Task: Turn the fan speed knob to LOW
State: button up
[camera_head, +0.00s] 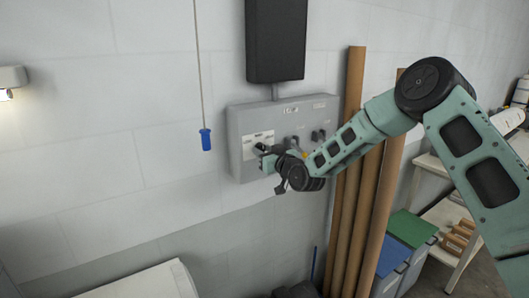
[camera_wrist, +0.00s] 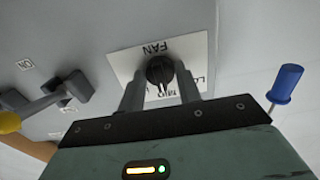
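The fan speed knob (camera_wrist: 160,72) is a dark round knob on a white plate (camera_wrist: 196,48) marked FAN, which appears upside down in the wrist view. MID is partly visible below the knob and the start of LOW at the right; the left part of the scale is behind a finger. My gripper (camera_wrist: 161,80) faces the plate with one finger on each side of the knob. The fingertips are very close to the knob, and I cannot tell whether they press on it. The knob's pointing direction is unclear. In the head view my gripper (camera_head: 268,158) covers most of the knob.
The grey control box (camera_head: 240,124) hangs on the wall with other switches at its right. A lever with a yellow end (camera_wrist: 10,122) stands left in the wrist view. A blue pull handle (camera_head: 205,139) hangs left of the box. Brown tubes (camera_head: 347,200) stand at the right.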

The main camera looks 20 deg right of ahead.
jog(key=shift+b, duration=0.35)
jog(key=n+b, duration=1.2)
jog(key=b, duration=1.1)
jog(key=o, duration=1)
